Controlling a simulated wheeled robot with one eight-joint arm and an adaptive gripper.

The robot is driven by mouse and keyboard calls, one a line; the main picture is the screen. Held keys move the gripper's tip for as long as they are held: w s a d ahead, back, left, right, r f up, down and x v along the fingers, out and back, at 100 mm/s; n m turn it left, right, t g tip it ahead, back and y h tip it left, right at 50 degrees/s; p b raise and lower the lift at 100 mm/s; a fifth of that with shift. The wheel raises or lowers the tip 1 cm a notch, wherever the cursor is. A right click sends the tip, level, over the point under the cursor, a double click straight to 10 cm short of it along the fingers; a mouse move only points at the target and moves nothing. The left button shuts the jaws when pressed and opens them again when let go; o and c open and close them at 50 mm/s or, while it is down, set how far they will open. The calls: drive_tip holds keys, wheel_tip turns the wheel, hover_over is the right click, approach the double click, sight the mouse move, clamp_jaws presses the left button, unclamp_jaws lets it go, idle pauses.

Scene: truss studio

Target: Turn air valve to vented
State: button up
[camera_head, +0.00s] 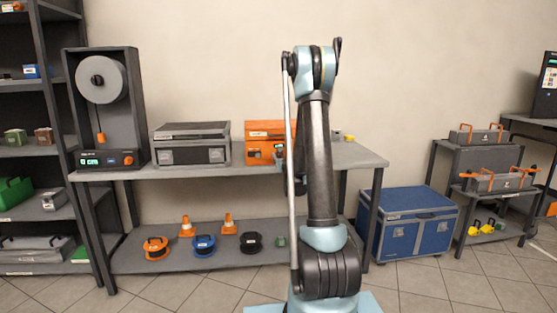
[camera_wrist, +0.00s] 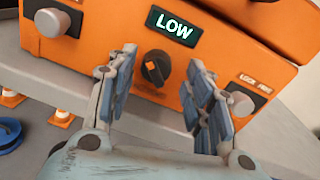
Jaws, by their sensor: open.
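The orange unit (camera_wrist: 140,35) fills the top of the wrist view, with a lit display reading LOW (camera_wrist: 173,28). Below the display is a round black knob (camera_wrist: 155,67) with an orange mark, likely the air valve. My gripper (camera_wrist: 165,75) is open, its two blue-padded fingers to the left and right of the knob. I cannot tell whether either finger touches it. In the head view the orange unit (camera_head: 262,140) stands on the workbench, its right part hidden behind my arm.
A grey knob (camera_wrist: 52,22) sits left on the panel, and another knob (camera_wrist: 240,103) is beside the right finger under a label. The workbench (camera_head: 350,155) also carries a grey case (camera_head: 190,145) and a spool machine (camera_head: 103,110). A blue chest (camera_head: 410,222) stands on the floor.

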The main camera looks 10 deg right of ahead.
drive_tip(key=shift+a, duration=0.1)
drive_tip(key=shift+a, duration=0.2)
drive_tip(key=c, duration=1)
drive_tip(key=shift+c, duration=0.2)
drive_tip(key=shift+m, duration=0.4)
drive_tip(key=m, duration=0.4)
drive_tip(key=shift+d, duration=0.1)
drive_tip(key=m, duration=0.4)
drive_tip(key=shift+m, duration=0.3)
drive_tip(key=m, duration=0.4)
drive_tip(key=shift+s+m+t+h, duration=0.1)
drive_tip(key=shift+m+t+h, duration=0.2)
drive_tip(key=shift+a+m, duration=0.15)
drive_tip(key=shift+m, duration=0.95)
drive_tip(key=shift+a+m, duration=0.1)
drive_tip(key=shift+m, duration=1)
drive_tip(key=shift+h, duration=0.4)
